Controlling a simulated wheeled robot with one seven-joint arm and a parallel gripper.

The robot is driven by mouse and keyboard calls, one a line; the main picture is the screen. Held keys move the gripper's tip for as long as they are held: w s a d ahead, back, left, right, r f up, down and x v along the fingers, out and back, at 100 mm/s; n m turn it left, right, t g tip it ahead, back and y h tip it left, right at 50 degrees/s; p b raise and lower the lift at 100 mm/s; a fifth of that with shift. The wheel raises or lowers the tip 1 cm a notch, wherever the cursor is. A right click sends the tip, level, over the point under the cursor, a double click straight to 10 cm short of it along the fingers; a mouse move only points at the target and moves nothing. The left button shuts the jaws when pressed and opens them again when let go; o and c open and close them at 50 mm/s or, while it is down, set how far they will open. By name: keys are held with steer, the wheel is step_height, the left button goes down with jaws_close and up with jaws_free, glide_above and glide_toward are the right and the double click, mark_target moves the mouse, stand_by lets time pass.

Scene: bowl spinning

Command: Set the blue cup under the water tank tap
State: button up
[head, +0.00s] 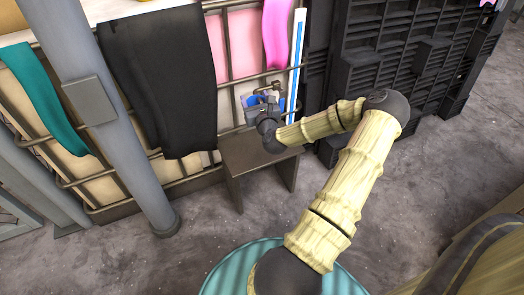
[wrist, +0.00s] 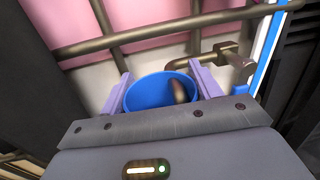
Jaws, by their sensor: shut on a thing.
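The blue cup (wrist: 150,92) sits between the two pale purple fingers of my gripper (wrist: 163,82), which is shut on it. Its open mouth faces the wrist camera. A small brownish shape shows inside the cup; I cannot tell what it is. In the head view the cup (head: 250,100) is a small blue patch, partly hidden by my gripper (head: 262,102). The tap (wrist: 238,62) is a brown metal pipe fitting just beyond the cup's right rim in the wrist view. I cannot tell whether the cup is directly beneath its outlet.
A low brown bench (head: 255,150) stands below my gripper. A blue-and-white level strip (head: 297,65) runs upright to the right of the cup. Brown pipe rails (wrist: 150,38) cross the pink and white wall. Black cloth (head: 160,80) hangs at left; dark shelving (head: 400,55) stands at right.

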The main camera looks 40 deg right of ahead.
steer(key=shift+s+d+f+b, duration=0.2)
steer(key=shift+d+f+b, duration=0.5)
steer(key=shift+d, duration=0.2)
steer(key=shift+d+r, duration=0.1)
steer(key=shift+d, duration=0.05)
steer(key=shift+s, duration=0.1)
step_height(320, 180, down, 6)
steer(key=b, duration=0.4)
steer(key=shift+f+b, duration=1.3)
steer(key=shift+f, duration=0.7)
